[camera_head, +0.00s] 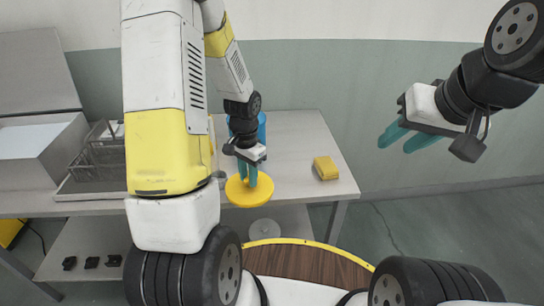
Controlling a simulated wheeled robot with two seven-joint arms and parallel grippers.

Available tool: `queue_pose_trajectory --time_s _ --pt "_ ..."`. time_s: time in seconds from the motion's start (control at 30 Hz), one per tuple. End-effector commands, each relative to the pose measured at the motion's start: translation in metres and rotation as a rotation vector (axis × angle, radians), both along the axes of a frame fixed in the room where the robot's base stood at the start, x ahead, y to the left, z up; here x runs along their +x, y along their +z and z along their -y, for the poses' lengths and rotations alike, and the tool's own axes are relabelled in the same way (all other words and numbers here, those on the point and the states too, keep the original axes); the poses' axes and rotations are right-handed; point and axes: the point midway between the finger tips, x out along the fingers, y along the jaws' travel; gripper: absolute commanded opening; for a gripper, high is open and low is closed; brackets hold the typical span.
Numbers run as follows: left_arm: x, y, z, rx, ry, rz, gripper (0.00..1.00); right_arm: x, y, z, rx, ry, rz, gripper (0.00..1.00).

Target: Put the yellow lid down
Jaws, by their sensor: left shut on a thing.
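The yellow lid (238,196) is a flat round disc near the front edge of the metal table (296,140). My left gripper (248,178) points down at the middle of the lid, its teal fingers shut on the lid's top centre. The lid looks level; I cannot tell whether it touches the table or hangs just above it. My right gripper (405,140) is in the air right of the table, with its teal fingers apart and empty.
A blue container (262,129) stands behind my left gripper, partly hidden. A yellow block (326,168) lies on the table's right. A wire basket (100,155) and a grey tank (30,165) are at left. The table is clear between lid and block.

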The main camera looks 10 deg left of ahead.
Motion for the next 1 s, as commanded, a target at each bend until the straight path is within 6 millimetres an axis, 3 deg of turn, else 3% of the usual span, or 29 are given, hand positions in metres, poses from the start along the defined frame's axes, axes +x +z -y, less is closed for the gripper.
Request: queue_pose_trajectory --time_s 0.2,0.33,0.57,0.8,1.0 --pt "0.055 -0.006 0.016 0.0 0.0 0.001 0.0 0.0 0.0 0.0 0.0 0.0 0.0 0.36" --pt "0.075 -0.008 0.022 0.0 0.001 0.001 0.0 0.0 0.0 0.0 0.0 0.0 0.0 0.36" --pt "0.09 -0.009 0.026 0.0 0.002 0.001 0.0 0.0 0.0 0.0 0.0 0.0 0.0 0.36" --pt "0.09 -0.042 0.027 0.0 0.003 -0.002 0.0 0.0 0.0 0.0 0.0 0.0 0.0 0.36" --pt "0.091 -0.044 0.027 0.0 0.003 0.0 0.0 0.0 0.0 0.0 0.0 0.0 0.0 0.36"
